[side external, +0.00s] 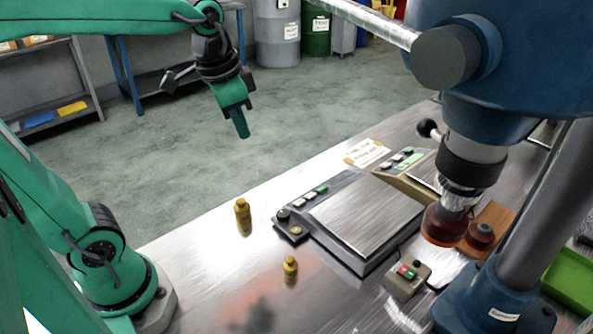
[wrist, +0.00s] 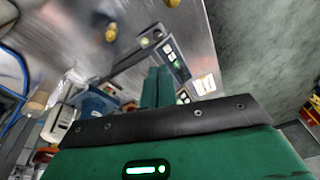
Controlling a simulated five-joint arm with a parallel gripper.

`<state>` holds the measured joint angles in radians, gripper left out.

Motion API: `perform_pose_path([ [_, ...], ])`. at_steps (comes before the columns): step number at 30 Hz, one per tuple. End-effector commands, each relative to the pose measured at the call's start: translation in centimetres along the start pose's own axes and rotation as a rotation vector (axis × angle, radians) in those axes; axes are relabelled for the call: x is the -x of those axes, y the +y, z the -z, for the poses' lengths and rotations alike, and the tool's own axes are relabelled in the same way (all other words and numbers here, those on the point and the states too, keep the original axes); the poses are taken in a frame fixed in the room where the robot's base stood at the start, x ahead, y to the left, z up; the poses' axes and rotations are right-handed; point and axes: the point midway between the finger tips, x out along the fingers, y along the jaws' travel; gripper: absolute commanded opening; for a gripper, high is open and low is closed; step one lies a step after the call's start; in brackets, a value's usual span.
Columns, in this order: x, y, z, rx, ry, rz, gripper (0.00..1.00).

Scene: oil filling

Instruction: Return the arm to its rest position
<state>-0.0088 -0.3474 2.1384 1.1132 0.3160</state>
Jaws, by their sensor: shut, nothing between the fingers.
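My gripper (side external: 242,124) is green and hangs at the end of my arm in the upper left-centre of the side view, raised well above the table and pointing down. Its fingers are shut with nothing between them. In the wrist view its shut fingers (wrist: 150,88) show at the centre, past the dark wrist plate. My green arm (side external: 100,20) reaches across the top left from its base at the lower left. The gripper touches nothing.
A metal table (side external: 215,285) holds two brass-coloured bottles, one taller (side external: 243,216) and one shorter (side external: 290,268). A flat scale (side external: 365,215) stands beside them. A blue press (side external: 510,60) with a small button box (side external: 407,280) fills the right. The air around my gripper is clear.

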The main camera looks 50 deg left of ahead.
Motion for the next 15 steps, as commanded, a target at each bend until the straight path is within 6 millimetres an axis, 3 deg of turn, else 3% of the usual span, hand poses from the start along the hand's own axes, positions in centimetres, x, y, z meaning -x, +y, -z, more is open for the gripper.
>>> perform_pose_path([
  [9,-0.1,1.7,-4.6,0.18,0.151,0.032,0.0],
  [15,-0.7,2.3,-6.5,0.268,0.223,0.037,0.0],
])
